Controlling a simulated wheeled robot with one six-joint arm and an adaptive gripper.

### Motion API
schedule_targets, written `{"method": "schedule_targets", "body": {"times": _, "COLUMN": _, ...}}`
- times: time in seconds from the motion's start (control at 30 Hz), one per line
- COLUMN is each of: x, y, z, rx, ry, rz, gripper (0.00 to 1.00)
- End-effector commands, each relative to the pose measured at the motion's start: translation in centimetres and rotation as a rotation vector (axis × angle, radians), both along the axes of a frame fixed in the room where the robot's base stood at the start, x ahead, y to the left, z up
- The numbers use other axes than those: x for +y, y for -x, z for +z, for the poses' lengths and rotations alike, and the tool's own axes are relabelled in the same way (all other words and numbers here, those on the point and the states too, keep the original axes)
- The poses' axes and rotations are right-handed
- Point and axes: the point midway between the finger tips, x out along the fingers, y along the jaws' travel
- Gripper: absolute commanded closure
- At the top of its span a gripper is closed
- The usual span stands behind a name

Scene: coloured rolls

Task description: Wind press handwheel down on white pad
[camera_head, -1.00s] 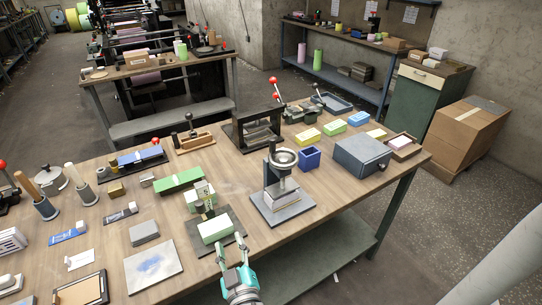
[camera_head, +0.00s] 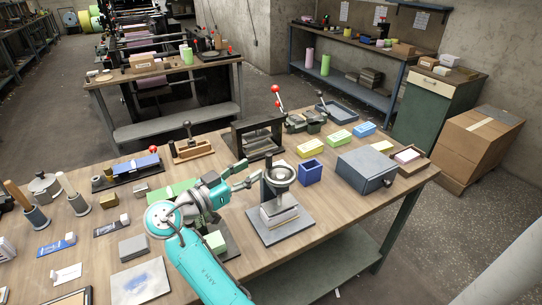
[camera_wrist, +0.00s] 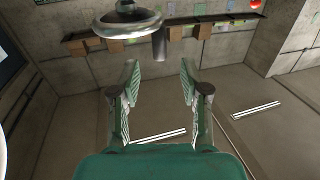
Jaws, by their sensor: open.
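The small press stands on a grey base plate (camera_head: 280,232) near the table's front edge. Its round metal handwheel (camera_head: 281,174) is on top and lies level. The white pad (camera_head: 278,214) is a pale block low in the press, beneath the wheel; its top is partly hidden. My gripper (camera_head: 250,172) is just left of the handwheel at about its height, open and apparently empty. In the wrist view the handwheel (camera_wrist: 128,22) is beyond the fingertips, above and left of the middle between the open fingers (camera_wrist: 158,75).
A blue bin (camera_head: 310,172) and a grey box (camera_head: 366,170) stand right of the press. A black frame press (camera_head: 257,138) is behind it. A green block (camera_head: 174,191) and a small pale green block (camera_head: 216,241) lie near my arm. Bare tabletop shows front right.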

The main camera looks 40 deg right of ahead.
Motion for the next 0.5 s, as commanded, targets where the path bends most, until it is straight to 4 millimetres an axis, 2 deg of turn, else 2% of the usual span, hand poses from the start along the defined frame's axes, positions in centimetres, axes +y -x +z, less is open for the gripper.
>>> {"method": "schedule_targets", "body": {"times": 0.17, "x": -1.6, "y": 0.1, "z": 0.0, "rx": -0.002, "ry": -0.003, "rz": -0.011, "gripper": 0.55}}
{"method": "schedule_targets", "body": {"times": 0.5, "x": -6.3, "y": 0.2, "z": 0.0, "rx": -0.001, "ry": -0.002, "rz": -0.008, "gripper": 0.55}}
